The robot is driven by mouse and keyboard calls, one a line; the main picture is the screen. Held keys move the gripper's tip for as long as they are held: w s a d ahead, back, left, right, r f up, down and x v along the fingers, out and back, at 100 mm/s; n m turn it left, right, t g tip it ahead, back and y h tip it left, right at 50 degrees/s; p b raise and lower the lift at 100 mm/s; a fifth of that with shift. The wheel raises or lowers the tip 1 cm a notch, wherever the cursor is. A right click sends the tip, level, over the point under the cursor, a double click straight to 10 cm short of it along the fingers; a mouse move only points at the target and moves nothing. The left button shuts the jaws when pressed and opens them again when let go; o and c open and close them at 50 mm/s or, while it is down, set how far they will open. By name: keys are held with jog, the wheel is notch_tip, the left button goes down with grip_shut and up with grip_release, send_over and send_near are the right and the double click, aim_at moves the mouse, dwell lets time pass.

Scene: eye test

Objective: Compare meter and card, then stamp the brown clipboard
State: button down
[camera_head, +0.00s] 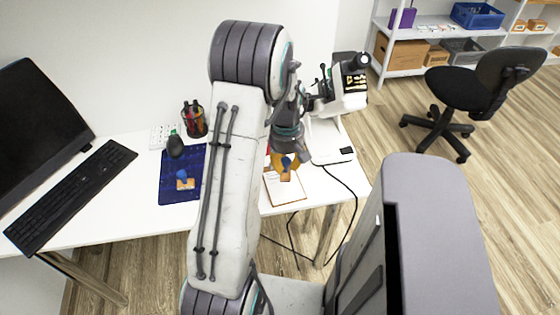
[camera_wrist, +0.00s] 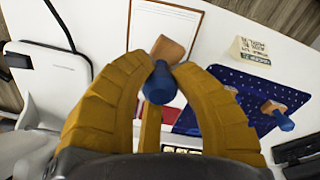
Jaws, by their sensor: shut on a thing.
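My gripper (camera_wrist: 160,70) is shut on a stamp with a blue handle (camera_wrist: 160,88) and a wooden base. In the head view the held stamp (camera_head: 286,177) is over the back part of the brown clipboard (camera_head: 284,196). The clipboard (camera_wrist: 166,30) has a brown edge and white paper; I cannot tell if the stamp touches it. A small cream card (camera_wrist: 253,52) with dark printed text stands beside the clipboard. Its text is too small to read surely.
A second blue-handled stamp (camera_head: 184,181) stands on the blue mat (camera_head: 168,189). A black cable hangs over the right edge. My arm hides the table's middle.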

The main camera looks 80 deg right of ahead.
jog(key=b, duration=0.3)
send_over(285, 189)
jog(key=shift+f, duration=2.85)
jog(key=shift+f+b, duration=0.65)
jog(key=shift+f, duration=0.1)
jog(key=shift+r, duration=0.1)
dwell(0.5)
jog(key=shift+r+p, duration=2.5)
jog(key=shift+r, duration=1)
jog(key=shift+w, duration=0.15)
